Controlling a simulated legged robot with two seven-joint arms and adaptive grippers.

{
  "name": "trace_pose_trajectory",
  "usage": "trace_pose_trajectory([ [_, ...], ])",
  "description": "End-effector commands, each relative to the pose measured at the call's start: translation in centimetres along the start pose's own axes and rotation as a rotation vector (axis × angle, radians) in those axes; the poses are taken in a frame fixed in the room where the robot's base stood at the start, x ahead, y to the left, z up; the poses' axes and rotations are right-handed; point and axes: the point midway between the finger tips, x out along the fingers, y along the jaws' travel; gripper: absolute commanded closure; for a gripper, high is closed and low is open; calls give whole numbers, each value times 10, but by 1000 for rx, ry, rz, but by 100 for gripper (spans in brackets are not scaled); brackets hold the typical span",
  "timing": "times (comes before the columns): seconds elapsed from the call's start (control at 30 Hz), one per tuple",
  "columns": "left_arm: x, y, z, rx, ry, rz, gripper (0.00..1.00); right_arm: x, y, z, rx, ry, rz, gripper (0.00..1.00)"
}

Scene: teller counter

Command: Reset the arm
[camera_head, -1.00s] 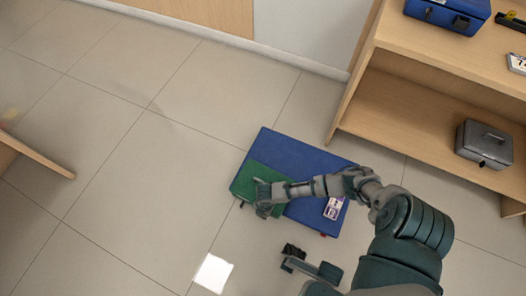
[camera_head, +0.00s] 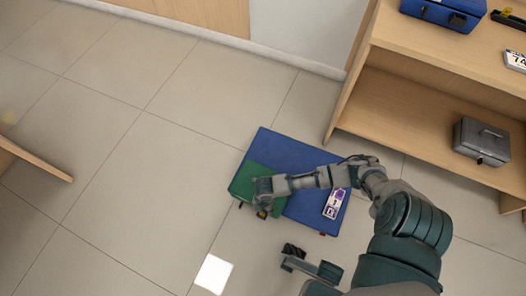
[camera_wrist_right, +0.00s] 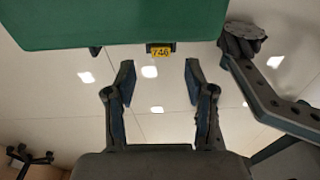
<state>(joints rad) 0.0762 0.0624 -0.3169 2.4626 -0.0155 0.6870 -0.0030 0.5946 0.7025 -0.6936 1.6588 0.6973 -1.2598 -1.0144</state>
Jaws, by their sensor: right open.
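My right arm comes in from the lower right in the head view. Its gripper (camera_head: 262,204) is over the near left edge of a green box or case (camera_head: 252,173). In the right wrist view the gripper (camera_wrist_right: 158,76) is open, with nothing between its fingers. The green case (camera_wrist_right: 120,22) fills the top of that view, ahead of the fingertips and apart from them.
The green case is on a larger blue panel or case (camera_head: 285,150), beside a white and purple label (camera_head: 334,204). A wooden shelf unit (camera_head: 390,95) at upper right holds a blue cash box (camera_head: 444,13) and a grey one (camera_head: 482,141).

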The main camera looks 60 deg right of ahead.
Motion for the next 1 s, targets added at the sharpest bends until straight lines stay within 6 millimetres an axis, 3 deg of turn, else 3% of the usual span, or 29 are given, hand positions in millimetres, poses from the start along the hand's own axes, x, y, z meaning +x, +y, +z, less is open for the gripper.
trace_pose_trajectory([
  [0.1, 0, 0, 0, 0, -1, 0, 40, -26, 0, 0, -2, 0, 1, 46],
  [0.3, 0, 0, 0, 0, -1, 0, 40, -54, 0, 0, 0, -1, -1, 46],
  [0.67, 2, 0, 0, 0, 6, 2, 40, -61, 0, 0, 1, 1, -2, 46],
  [0.77, 1, 0, 0, 0, 4, 2, 40, -60, 8, -22, 16, 56, 62, 46],
  [0.87, 1, 0, 0, 0, 4, 2, 40, -69, 29, -72, 62, 194, 213, 46],
  [0.97, 1, 0, 0, 0, 4, 2, 40, -102, 57, -138, 146, 419, 426, 46],
  [1.0, 1, 0, 0, 0, 4, 2, 40, -123, 68, -163, 188, 524, 516, 46],
])
